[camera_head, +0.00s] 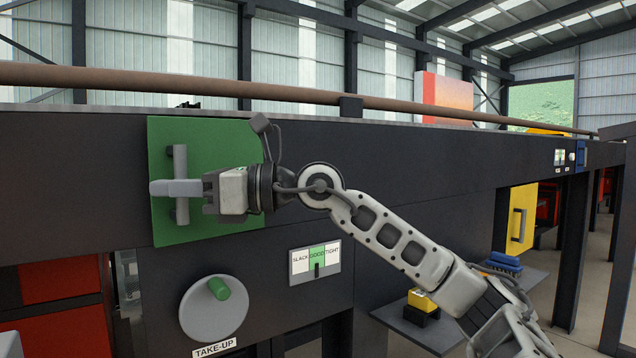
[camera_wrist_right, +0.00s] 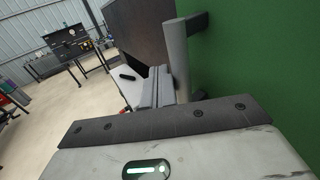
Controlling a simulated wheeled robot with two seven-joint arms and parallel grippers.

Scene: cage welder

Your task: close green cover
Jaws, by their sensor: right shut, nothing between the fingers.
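The green cover (camera_head: 230,133) is a square panel on the front of the dark machine, left of centre in the head view. I cannot tell whether it sits fully flush. A grey vertical bar handle (camera_head: 181,159) stands out from its left half. My right gripper (camera_head: 160,188) is shut and empty, its fingers pointing left across the front of the handle. In the right wrist view, the shut fingers (camera_wrist_right: 157,85) are beside the handle (camera_wrist_right: 181,62), with the green cover (camera_wrist_right: 260,55) on the right. Whether they touch the handle is unclear.
A take-up wheel (camera_head: 205,312) with a green knob and a slack/good/tight gauge (camera_head: 315,262) are below the cover. A brown rail (camera_head: 200,82) runs above. A shelf (camera_head: 420,332) holds a yellow-and-black item (camera_head: 422,302). A yellow door (camera_head: 515,222) is at right.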

